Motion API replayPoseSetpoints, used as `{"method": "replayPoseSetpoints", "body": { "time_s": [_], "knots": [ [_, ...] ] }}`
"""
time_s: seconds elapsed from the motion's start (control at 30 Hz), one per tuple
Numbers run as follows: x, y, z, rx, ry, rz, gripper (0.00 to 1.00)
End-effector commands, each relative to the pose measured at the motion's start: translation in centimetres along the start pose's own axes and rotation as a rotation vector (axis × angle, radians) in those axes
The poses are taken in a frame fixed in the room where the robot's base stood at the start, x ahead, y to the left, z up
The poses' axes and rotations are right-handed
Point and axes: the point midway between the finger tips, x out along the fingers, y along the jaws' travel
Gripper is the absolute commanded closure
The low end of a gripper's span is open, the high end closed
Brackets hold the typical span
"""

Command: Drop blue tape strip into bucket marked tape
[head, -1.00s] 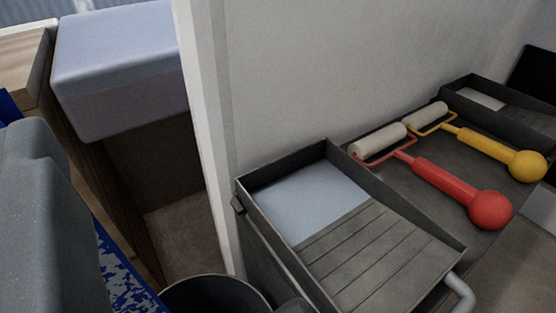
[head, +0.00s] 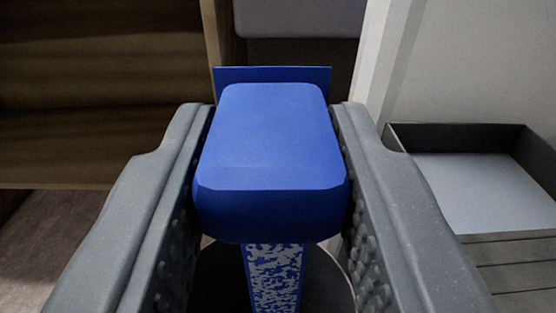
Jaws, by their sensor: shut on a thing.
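My gripper (head: 270,150) fills the middle of the head view, shut on the blue tape strip (head: 270,140). The strip has a thick, rounded blue block between the two grey fingers, with a flat blue edge behind it. A blue and white speckled length (head: 275,277) hangs down below the block. Beneath it is a round dark bucket (head: 328,275), largely hidden by the strip and the fingers. No marking on the bucket shows, so I cannot tell its label.
A dark paint tray (head: 485,190) with a pale pool stands at the right. A white post (head: 385,75) rises between it and the bucket. Wooden panelling (head: 100,80) is at the left, above a brown floor (head: 60,245). A pale cushion (head: 300,18) is at the back.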

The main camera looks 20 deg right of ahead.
Motion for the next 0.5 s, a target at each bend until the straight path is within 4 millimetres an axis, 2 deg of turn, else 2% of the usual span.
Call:
{"method": "replayPoseSetpoints", "body": {
  "time_s": [0.03, 0.17, 0.3, 0.5],
  "knots": [
    [0.0, 0.0, 1.5, -0.001, 0.0, 0.0, 0.9],
    [0.0, -0.1, 3.7, -0.001, -0.001, -0.002, 0.89],
    [0.0, -0.1, 6.2, -0.002, -0.002, -0.002, 1.0],
    [0.0, -0.1, 9.6, -0.002, -0.002, -0.001, 1.0]
  ]
}}
